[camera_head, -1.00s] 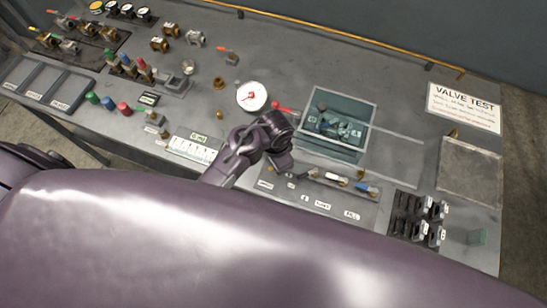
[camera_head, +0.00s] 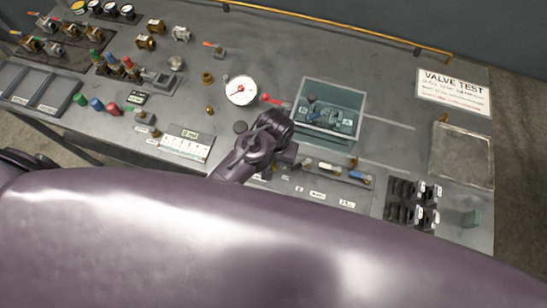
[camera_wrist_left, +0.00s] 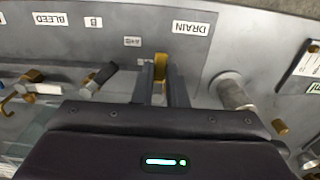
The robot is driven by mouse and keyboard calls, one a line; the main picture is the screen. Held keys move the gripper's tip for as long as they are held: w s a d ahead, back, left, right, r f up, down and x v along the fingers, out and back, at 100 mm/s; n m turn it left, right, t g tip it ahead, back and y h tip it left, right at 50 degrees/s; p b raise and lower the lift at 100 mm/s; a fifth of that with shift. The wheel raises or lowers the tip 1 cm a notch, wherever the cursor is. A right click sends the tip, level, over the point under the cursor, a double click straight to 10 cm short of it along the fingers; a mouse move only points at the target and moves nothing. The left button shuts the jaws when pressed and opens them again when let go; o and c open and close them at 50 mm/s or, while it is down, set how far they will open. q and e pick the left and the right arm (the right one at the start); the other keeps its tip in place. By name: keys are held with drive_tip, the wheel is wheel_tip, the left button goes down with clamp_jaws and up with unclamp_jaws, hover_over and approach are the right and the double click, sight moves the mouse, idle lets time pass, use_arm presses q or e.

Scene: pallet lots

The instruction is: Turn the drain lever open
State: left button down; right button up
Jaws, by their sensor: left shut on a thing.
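The drain lever (camera_wrist_left: 161,66) is a brass-coloured handle beside the DRAIN label (camera_wrist_left: 190,28), which reads upside down in the left wrist view. My left gripper (camera_wrist_left: 163,80) has its two fingers on either side of this handle and is shut on it. In the head view my left gripper (camera_head: 283,160) is over the left end of the valve strip, and the wrist hides the lever there. My right gripper is not in view.
A dark-handled valve (camera_wrist_left: 98,80) is beside the gripper, and a metal cylinder (camera_wrist_left: 232,90) is on its other side. In the head view, a clear-walled basin (camera_head: 332,108), a white gauge (camera_head: 240,90) and black switches (camera_head: 405,203) are nearby.

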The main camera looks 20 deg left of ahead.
sight(275, 164)
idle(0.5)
use_arm(q)
drive_tip(key=c, duration=1.5)
unclamp_jaws()
drive_tip(key=shift+o, duration=0.2)
wheel_tip(275, 164, up, 8)
drive_tip(key=shift+f, duration=0.15)
